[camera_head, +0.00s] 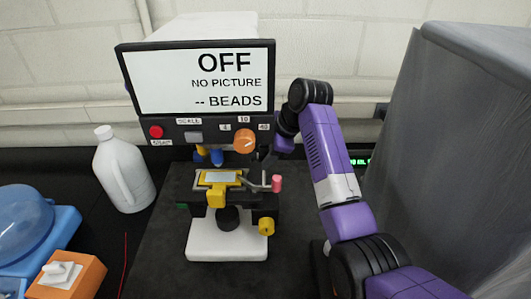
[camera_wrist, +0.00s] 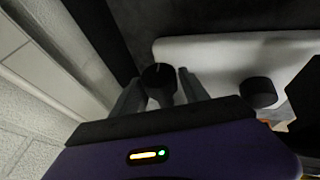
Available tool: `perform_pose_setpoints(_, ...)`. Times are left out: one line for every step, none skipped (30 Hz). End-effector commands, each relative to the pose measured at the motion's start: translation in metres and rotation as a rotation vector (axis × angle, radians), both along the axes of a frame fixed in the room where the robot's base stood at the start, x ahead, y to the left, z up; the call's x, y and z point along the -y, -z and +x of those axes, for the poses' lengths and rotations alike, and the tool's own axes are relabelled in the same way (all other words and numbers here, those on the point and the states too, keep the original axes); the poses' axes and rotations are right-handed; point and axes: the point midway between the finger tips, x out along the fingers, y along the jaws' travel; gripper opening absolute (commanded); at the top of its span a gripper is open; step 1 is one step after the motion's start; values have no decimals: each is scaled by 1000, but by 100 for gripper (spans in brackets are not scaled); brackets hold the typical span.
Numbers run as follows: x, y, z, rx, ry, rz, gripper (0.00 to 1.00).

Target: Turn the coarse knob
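A microscope with a white base (camera_head: 228,240) stands on the dark bench in the head view. In the wrist view, a black round knob (camera_wrist: 159,77) with a pale mark lies between the two grey fingers of my gripper (camera_wrist: 160,86). The fingers are apart, one on each side of the knob, and appear not to press on it. A second black knob (camera_wrist: 258,92) lies to the right over the white base (camera_wrist: 230,52). No label shows which one is the coarse knob. In the head view my arm reaches behind the microscope's right side, and the fingers are hidden.
A screen (camera_head: 198,80) reading OFF tops the microscope. It has an orange knob (camera_head: 245,140), a yellow knob (camera_head: 266,227) and a pink-tipped lever (camera_head: 277,183). A grey-covered object (camera_head: 450,160) stands right.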

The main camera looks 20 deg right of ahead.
Motion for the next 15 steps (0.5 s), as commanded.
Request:
perform_pose_setpoints(0,0,0,0,0,0,41)
perform_pose_setpoints(0,0,0,0,0,0,35)
perform_pose_setpoints(0,0,0,0,0,0,27)
perform_pose_setpoints(0,0,0,0,0,0,21)
perform_pose_setpoints(0,0,0,0,0,0,15)
perform_pose_setpoints(0,0,0,0,0,0,7)
perform_pose_setpoints(0,0,0,0,0,0,5)
perform_pose_setpoints(0,0,0,0,0,0,5)
perform_pose_setpoints(0,0,0,3,0,-1,5)
perform_pose_setpoints(0,1,0,8,0,-3,5)
perform_pose_setpoints(0,2,0,16,1,-6,5)
perform_pose_setpoints(0,3,-1,30,1,-11,5)
perform_pose_setpoints(0,4,-1,46,1,-16,5)
perform_pose_setpoints(0,4,-1,61,1,-21,5)
perform_pose_setpoints(0,5,-2,86,1,-29,5)
